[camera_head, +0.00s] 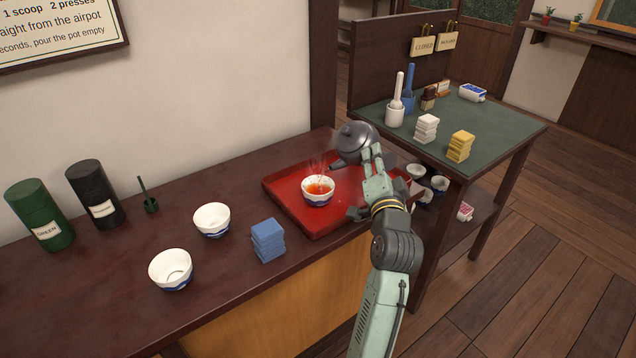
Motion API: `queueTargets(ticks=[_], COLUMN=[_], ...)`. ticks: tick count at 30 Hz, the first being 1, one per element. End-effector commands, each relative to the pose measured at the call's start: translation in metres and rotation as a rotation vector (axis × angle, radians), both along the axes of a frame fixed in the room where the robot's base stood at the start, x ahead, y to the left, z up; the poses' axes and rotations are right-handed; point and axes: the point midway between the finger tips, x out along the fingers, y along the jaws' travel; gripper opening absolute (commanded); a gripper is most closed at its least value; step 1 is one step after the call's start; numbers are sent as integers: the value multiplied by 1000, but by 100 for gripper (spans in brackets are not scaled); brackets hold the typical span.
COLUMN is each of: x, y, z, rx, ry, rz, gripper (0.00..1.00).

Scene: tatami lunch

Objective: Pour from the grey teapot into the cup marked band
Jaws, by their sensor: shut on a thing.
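The grey teapot (352,138) is dark and round. It hangs above the red tray, with its spout pointing down and left toward a cup. My gripper (369,156) is shut on the teapot, at its right side; the grip itself is partly hidden. A white cup (318,198) with blue on its lower part stands upright on the tray. It holds orange-red liquid, with steam and small reddish specks above it. I cannot make out a clear stream from the spout. Two similar cups, one behind (212,218) and one in front (171,268), stand on the counter at left. I cannot read any band marking.
The red tray (285,195) lies on the dark counter. A blue block stack (268,240) stands left of it. Green (38,215) and black (95,195) canisters stand at far left. A green-topped table (490,135) with blocks and utensils stands at right, close to my arm.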

Motion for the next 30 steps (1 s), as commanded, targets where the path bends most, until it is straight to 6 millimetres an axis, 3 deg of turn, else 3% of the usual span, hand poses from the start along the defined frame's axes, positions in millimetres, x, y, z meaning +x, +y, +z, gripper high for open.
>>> queueTargets(ticks=[1, 4, 7, 30], x=[3, 15, 17, 36], y=[-4, -22, -24, -47], z=[16, -14, -24, -41], rx=[44, 166, 195, 419], ry=[34, 126, 144, 314], rz=[0, 0, 3, -10], gripper=[0, 0, 0, 0])
